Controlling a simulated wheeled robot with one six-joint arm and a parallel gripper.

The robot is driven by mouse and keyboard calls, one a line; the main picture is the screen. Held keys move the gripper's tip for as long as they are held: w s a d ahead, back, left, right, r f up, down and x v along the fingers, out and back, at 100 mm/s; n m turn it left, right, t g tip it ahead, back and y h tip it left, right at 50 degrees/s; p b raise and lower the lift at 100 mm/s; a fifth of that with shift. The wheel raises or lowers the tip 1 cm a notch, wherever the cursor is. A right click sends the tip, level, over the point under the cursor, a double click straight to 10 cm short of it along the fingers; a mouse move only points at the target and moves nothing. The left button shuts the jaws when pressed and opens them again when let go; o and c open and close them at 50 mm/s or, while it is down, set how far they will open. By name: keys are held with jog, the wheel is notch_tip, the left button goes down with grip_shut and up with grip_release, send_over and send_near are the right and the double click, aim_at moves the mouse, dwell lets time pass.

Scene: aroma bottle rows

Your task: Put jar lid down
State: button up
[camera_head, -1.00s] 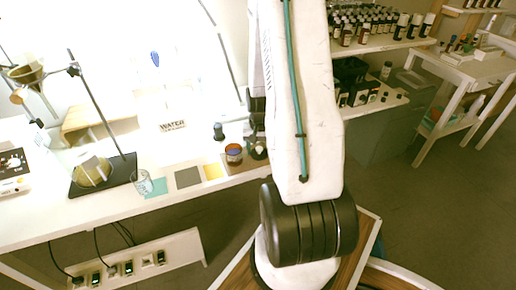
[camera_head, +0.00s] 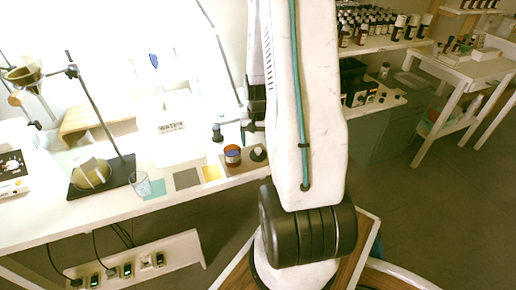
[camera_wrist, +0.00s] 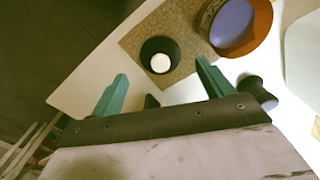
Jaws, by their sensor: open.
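The dark round jar lid (camera_head: 258,154) lies on a brown square mat (camera_head: 238,169) near the front edge of the white bench. In the wrist view the lid (camera_wrist: 160,55) shows a white round centre. In the head view the fingers are mostly hidden behind my arm.
Coloured squares, a glass beaker (camera_head: 141,184) and a white container marked WATER (camera_head: 172,127) stand left of the mat. A small dark-topped bottle (camera_head: 217,133) stands behind the jar. A retort stand (camera_head: 102,120) is farther left. Shelves of bottles (camera_head: 380,24) stand right.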

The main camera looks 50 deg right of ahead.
aim_at(258, 150)
notch_tip(258, 150, up, 7)
jog(key=a+r+n, duration=0.5)
jog(key=a+r, duration=1)
jog(key=a, duration=0.3)
jog(key=s+a+r+n+t, duration=0.1)
jog(key=s+a+r+n, duration=0.4)
jog(key=s+a, duration=0.7)
jog(key=shift+s+a+r+n, duration=0.2)
jog(key=shift+s+r+n, duration=0.2)
jog(key=shift+r, duration=0.25)
